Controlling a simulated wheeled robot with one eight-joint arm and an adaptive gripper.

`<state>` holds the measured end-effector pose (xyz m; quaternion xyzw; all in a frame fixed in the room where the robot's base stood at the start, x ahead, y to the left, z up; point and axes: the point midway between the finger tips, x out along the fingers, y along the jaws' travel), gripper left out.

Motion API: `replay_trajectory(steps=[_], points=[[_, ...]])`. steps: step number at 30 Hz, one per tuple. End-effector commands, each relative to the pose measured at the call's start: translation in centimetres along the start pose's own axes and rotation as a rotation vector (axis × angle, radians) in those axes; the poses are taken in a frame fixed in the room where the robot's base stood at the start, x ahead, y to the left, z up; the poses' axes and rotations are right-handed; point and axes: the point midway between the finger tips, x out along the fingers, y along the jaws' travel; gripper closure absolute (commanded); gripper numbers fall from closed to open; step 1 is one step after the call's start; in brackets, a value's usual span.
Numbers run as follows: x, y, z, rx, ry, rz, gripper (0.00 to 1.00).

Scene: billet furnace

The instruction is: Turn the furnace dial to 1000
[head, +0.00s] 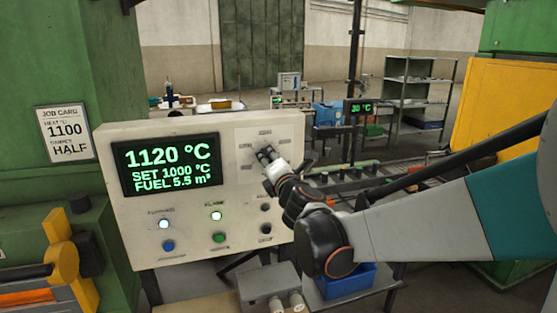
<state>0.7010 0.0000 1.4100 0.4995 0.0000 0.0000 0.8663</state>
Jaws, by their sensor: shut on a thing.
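The furnace control panel (122,220) is a cream box at the left centre of the head view. Its dark display (168,164) shows green text: 1120 °C, SET 1000 °C, FUEL 5.5 m³. The dial is at the panel's upper right, inside a ring of small labels too small to read. My gripper (266,154) is at the dial and shut on it. The gripper covers the dial, so its pointer is hidden. My arm reaches in from the right.
Lit lamps (217,216) and push buttons (168,246) sit low on the panel. A job card (62,134) on the green wall at left reads 1100 and HALF. A yellow lever (62,262) stands lower left. A blue bin (343,281) is below my arm. A roller conveyor (350,180) runs behind.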

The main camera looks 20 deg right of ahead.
Motion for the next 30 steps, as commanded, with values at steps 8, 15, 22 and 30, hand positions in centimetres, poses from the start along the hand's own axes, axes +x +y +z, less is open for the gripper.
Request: replay_trajectory(steps=[8,15,22,30], points=[[-0.2,0.0,-0.1,0.001,0.001,0.0,0.44],[-0.2,0.0,-0.1,0.001,0.001,0.0,0.44],[-1.4,0.0,0.0,0.001,0.001,0.0,0.44],[-6.0,0.0,-0.1,0.002,0.0,0.0,0.44]])
